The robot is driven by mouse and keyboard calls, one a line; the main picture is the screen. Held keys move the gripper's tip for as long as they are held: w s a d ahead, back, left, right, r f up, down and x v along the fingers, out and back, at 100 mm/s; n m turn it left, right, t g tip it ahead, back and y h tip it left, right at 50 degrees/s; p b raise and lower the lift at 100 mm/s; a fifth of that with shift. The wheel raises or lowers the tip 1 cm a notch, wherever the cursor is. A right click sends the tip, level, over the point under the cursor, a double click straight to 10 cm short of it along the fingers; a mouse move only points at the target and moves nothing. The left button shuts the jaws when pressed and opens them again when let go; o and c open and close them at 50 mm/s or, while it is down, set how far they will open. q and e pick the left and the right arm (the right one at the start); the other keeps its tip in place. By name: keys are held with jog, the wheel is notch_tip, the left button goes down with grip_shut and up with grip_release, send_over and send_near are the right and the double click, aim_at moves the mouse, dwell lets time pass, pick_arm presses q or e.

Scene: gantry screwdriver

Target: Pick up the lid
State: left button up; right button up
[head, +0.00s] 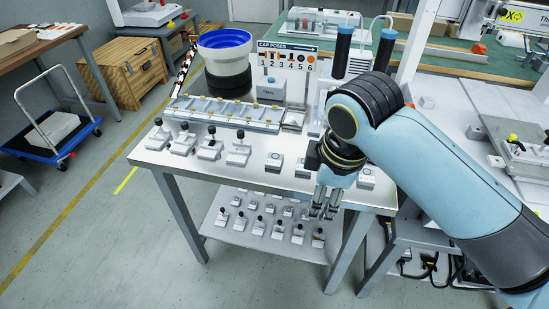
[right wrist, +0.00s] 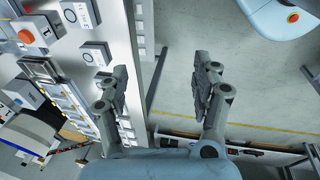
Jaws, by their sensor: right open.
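No piece can be told for certain as the lid. Small grey blocks with black knobs (head: 238,150) stand in a row on the table's front part at the left. Flat grey blocks with a circle on top (head: 273,162) sit to their right; one such block also shows in the right wrist view (right wrist: 96,53). My right gripper (head: 325,205) points down, just past the table's front edge. In the right wrist view its two fingers (right wrist: 160,66) are spread apart with nothing between them. My left gripper is not in view.
The white table (head: 215,172) has a lower shelf (head: 250,240) with several more knobbed pieces. A blue and white bowl (head: 224,42), a long tray (head: 225,112) and a numbered sign (head: 287,57) stand behind. Another bench (head: 480,105) lies at the right. Floor in front is clear.

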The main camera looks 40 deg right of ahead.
jog(key=w+d+n+g, duration=0.1)
jog(key=w+d+n, duration=0.1)
jog(key=w+n, duration=0.8)
notch_tip(320, 180, up, 2)
jog(key=n+g, duration=0.1)
jog(key=n, duration=0.6)
send_over(274, 161)
jog(key=shift+n+y, duration=0.3)
jog(key=shift+y, duration=0.1)
jog(key=f, duration=0.4)
jog(key=shift+w+f+b, duration=0.15)
jog(key=shift+w+b, duration=0.1)
jog(key=shift+b, duration=0.05)
jog(key=f, duration=0.5)
jog(key=shift+s+f+b, duration=0.2)
jog(key=shift+s+b, duration=0.05)
jog(key=shift+b, duration=0.1)
jog(key=c, duration=1)
jog(key=shift+r, duration=0.1)
